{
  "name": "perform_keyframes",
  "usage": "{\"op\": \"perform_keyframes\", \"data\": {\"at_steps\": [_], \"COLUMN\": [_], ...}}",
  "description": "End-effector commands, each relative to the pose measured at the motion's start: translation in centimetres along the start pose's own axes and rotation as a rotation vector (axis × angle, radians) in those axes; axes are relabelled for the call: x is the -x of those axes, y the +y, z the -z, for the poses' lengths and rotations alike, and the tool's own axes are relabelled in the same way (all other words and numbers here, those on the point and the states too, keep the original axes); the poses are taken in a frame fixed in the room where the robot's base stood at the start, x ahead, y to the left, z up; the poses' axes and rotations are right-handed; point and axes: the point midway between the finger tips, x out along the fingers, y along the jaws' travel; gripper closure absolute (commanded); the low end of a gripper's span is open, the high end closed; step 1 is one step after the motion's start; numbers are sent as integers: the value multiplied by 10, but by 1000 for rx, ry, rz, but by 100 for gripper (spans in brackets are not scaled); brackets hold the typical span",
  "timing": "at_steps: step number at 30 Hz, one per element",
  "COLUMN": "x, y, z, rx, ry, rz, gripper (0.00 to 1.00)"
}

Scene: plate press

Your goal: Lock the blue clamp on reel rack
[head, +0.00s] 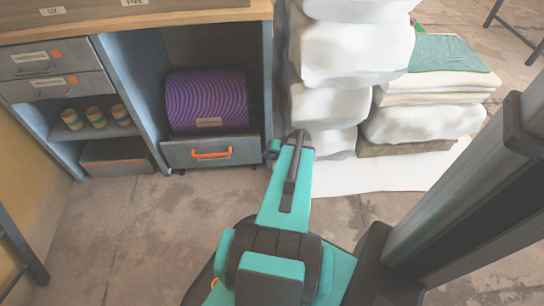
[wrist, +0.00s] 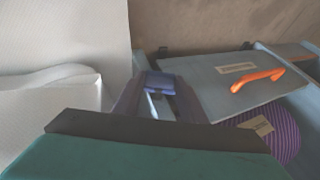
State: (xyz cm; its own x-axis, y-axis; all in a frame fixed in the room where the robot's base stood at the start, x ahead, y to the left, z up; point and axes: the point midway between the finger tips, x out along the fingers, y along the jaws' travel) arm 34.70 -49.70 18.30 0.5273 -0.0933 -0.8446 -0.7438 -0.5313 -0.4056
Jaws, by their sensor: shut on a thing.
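A small dark blue-purple piece, which looks like the blue clamp (wrist: 161,83), shows in the middle of the wrist view. My gripper (wrist: 157,103) is around its near side and is shut on it. A thin pale strip shows between the fingers. In the head view my teal arm reaches forward to the right edge of the cabinet, and a bit of blue-purple (head: 270,156) shows beside its tip. The arm's end hides most of the gripper and clamp there. I cannot tell the clamp's lever position, and no reel rack can be made out clearly.
A blue-grey cabinet (head: 143,75) holds a purple patterned roll (head: 207,100) above a drawer with an orange handle (head: 211,154). White wrapped bundles (head: 352,50) stand close to the right of my arm on a white sheet (head: 390,172). Floor at left is clear.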

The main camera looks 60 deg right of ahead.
Motion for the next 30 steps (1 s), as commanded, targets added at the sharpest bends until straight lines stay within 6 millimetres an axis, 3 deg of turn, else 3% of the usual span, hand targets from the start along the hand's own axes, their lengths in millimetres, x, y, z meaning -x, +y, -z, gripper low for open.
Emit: {"op": "perform_keyframes", "data": {"at_steps": [30], "x": [-10], "y": [22], "z": [-1], "rx": [-299], "ry": [2], "rz": [717], "gripper": [85]}}
